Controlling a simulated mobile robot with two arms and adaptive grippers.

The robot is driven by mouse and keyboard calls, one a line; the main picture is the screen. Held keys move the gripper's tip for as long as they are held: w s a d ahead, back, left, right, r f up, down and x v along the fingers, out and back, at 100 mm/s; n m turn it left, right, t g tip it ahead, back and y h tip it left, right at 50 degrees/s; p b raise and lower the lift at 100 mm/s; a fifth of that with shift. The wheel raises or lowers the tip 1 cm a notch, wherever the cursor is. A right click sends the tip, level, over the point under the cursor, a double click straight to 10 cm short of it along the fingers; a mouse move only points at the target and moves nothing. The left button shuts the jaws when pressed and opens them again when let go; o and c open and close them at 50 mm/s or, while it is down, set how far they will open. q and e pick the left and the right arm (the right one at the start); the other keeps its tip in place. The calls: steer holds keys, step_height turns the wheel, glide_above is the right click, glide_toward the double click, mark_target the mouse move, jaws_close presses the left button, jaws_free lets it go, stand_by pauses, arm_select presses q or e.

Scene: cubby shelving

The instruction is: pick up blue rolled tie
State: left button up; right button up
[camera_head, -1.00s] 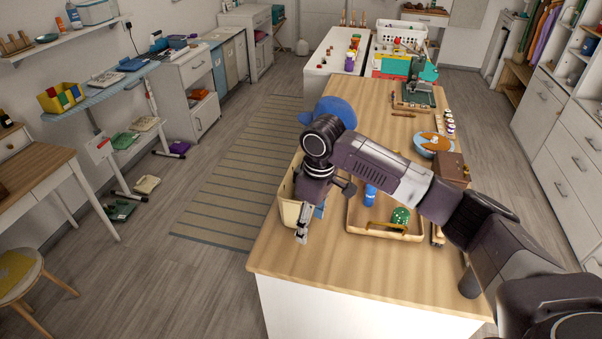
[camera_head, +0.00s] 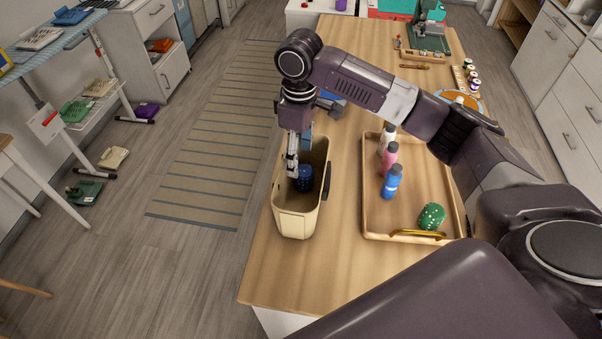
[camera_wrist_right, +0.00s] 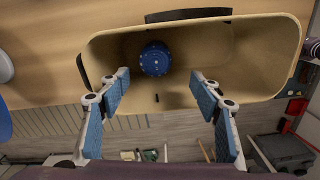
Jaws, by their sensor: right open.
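The blue rolled tie (camera_head: 305,178) is a dark blue roll with light dots, lying inside a cream bin (camera_head: 295,222) at the left edge of the wooden table. In the right wrist view the tie (camera_wrist_right: 155,58) rests on the floor of the bin (camera_wrist_right: 268,62), near its left end. My right gripper (camera_head: 293,170) points down at the bin's left side in the head view. In the right wrist view its blue-padded fingers (camera_wrist_right: 160,75) are apart and empty, with the tie beyond the gap between them. My left gripper is not in view.
A wooden tray (camera_head: 400,212) right of the bin holds a white, a pink and a blue bottle (camera_head: 391,182) and a green dotted object (camera_head: 432,216). A green machine (camera_head: 430,38) stands at the far end. Bare tabletop (camera_head: 340,215) lies between bin and tray.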

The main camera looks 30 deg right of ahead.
mark_target(304, 170)
steer(key=shift+f, duration=0.65)
steer(key=f+p, duration=0.1)
steer(key=f, duration=0.1)
steer(key=d+f+p, duration=0.1)
steer(key=f, duration=0.2)
steer(key=shift+f+p, duration=0.2)
steer(key=shift+p, duration=0.1)
steer(key=shift+f, duration=0.55)
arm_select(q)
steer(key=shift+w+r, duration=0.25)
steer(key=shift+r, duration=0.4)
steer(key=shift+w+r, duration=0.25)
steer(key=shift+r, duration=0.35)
arm_select(e)
steer(key=c, duration=1.2)
